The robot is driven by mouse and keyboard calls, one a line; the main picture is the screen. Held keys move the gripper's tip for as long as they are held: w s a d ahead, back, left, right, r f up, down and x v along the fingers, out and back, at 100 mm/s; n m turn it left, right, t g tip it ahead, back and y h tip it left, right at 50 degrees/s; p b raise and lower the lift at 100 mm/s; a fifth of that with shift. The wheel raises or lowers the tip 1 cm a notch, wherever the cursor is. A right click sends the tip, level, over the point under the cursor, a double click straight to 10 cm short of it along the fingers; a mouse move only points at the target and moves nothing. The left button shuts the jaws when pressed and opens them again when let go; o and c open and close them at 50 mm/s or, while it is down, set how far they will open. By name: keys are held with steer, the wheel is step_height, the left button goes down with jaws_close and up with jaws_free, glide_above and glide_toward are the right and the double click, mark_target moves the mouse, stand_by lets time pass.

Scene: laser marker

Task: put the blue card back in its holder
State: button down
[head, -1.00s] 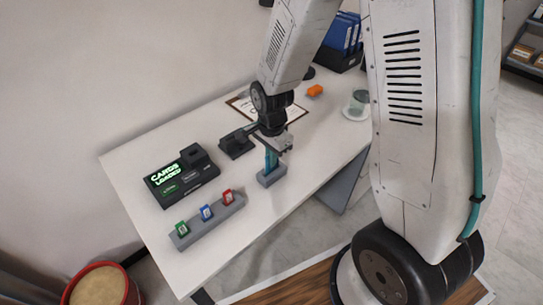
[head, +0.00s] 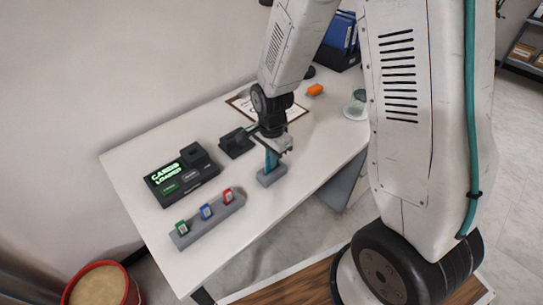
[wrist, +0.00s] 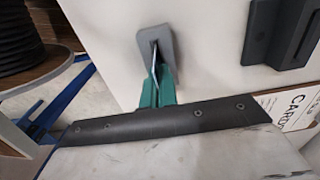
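The blue card (head: 206,212) stands upright in a slot of the long grey holder (head: 238,206), between the green card (head: 181,227) and the red card (head: 228,195). My gripper (head: 271,162) is away from these cards, pointing down at a small grey block (head: 267,181) to their right. In the wrist view, the teal fingers (wrist: 157,80) are close together, with a thin pale strip between them that runs towards a dark slot in the small grey block (wrist: 155,40). What the strip is, and whether the fingers press on it, I cannot tell.
A black device (head: 180,184) with a lit "CARDS LOADED" screen stands behind the holder.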

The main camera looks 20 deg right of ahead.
steer(key=shift+f, duration=0.55)
steer(key=c, duration=1.6)
jaws_free()
step_height(320, 180, up, 14)
steer(key=shift+f, duration=0.1)
